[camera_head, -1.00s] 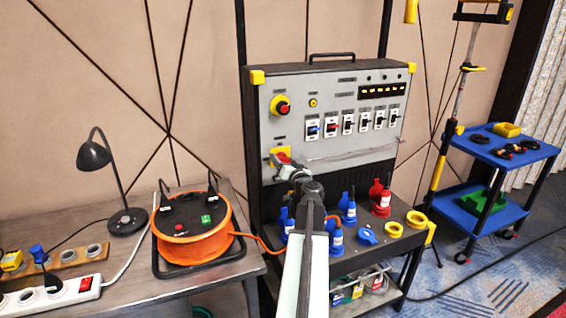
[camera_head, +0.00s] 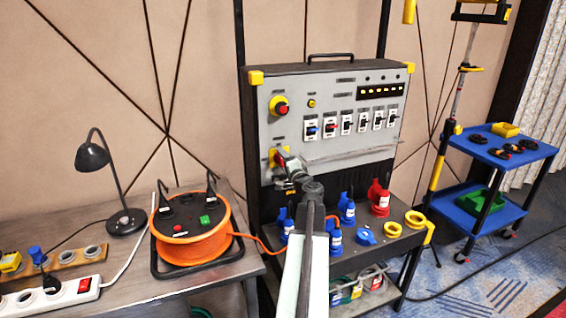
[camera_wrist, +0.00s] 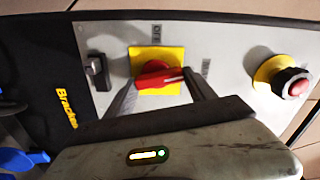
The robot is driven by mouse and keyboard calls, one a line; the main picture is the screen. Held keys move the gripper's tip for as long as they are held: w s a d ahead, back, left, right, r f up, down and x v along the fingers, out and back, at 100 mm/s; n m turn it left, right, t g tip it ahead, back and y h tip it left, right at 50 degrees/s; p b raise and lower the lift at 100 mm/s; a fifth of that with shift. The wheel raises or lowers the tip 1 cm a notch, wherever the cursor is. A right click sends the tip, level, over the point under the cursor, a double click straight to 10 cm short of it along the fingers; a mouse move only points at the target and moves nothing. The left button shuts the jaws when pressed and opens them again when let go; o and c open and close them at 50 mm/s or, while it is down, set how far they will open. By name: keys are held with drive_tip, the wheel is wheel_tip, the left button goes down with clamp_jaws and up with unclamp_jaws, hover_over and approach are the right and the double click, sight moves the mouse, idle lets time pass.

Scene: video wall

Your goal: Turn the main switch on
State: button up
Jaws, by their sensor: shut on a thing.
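The main switch is a red rotary handle (camera_wrist: 158,74) on a yellow square plate (camera_wrist: 143,55), on the lower left of the grey panel. In the wrist view the handle lies roughly sideways, its right end towards a small blurred label (camera_wrist: 206,68). Another label (camera_wrist: 157,30), seemingly OFF, is above the plate. My gripper (camera_wrist: 160,80) has one finger on each side of the handle and is shut on it. In the head view the yellow plate (camera_head: 273,153) shows beside my gripper (camera_head: 284,160), which hides most of the handle.
A red-and-yellow emergency stop (camera_head: 281,106) is above the switch. A row of breakers (camera_head: 347,123) is to the right. Blue and red plugs (camera_head: 380,199) stand on the shelf below. An orange cable reel (camera_head: 190,235) and a lamp (camera_head: 93,157) are on the left table.

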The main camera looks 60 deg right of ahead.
drive_tip(key=shift+m, duration=1.3)
drive_tip(key=o, duration=1.4)
drive_tip(key=v, duration=0.7)
drive_tip(key=shift+s+a, duration=0.2)
drive_tip(key=shift+s, duration=0.05)
drive_tip(key=shift+f, duration=0.1)
